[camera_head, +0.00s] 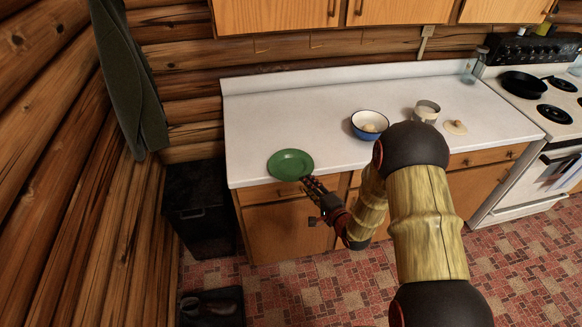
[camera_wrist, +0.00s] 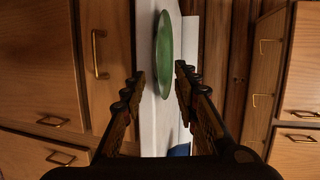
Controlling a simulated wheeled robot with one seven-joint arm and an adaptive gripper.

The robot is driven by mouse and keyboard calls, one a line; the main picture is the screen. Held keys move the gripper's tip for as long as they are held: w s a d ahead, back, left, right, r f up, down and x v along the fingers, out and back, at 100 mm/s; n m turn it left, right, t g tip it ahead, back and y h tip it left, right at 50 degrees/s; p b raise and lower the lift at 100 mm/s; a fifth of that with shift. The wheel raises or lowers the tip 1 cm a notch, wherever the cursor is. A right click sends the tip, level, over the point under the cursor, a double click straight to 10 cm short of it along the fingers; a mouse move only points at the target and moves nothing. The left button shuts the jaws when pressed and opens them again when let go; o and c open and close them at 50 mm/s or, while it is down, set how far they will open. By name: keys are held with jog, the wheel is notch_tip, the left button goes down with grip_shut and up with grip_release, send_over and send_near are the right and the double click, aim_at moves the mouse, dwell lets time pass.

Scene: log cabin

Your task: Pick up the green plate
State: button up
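The green plate (camera_head: 290,164) lies flat on the white counter (camera_head: 330,108), close to its front left edge. My gripper (camera_head: 308,184) is just in front of the plate's near right rim in the head view. In the wrist view the plate (camera_wrist: 162,54) appears edge-on, ahead of the gap between my open fingers (camera_wrist: 160,82). One finger is on each side of the plate's line. The fingers look empty, and the plate is beyond their tips. I cannot tell from the head view whether a fingertip touches the rim.
The stove (camera_head: 545,110) holds a black pan (camera_head: 522,83). A black bin (camera_head: 200,205) stands left of the cabinets.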

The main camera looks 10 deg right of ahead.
jog(key=b, duration=0.1)
send_near(291, 166)
jog(key=shift+w+a+f, duration=0.15)
jog(key=shift+w+f, duration=0.4)
jog(key=shift+f, duration=0.05)
jog(key=shift+w+a+f, duration=0.2)
jog(key=shift+w+f, duration=0.35)
jog(key=shift+f, duration=0.05)
jog(key=shift+c, duration=1.2)
grip_shut()
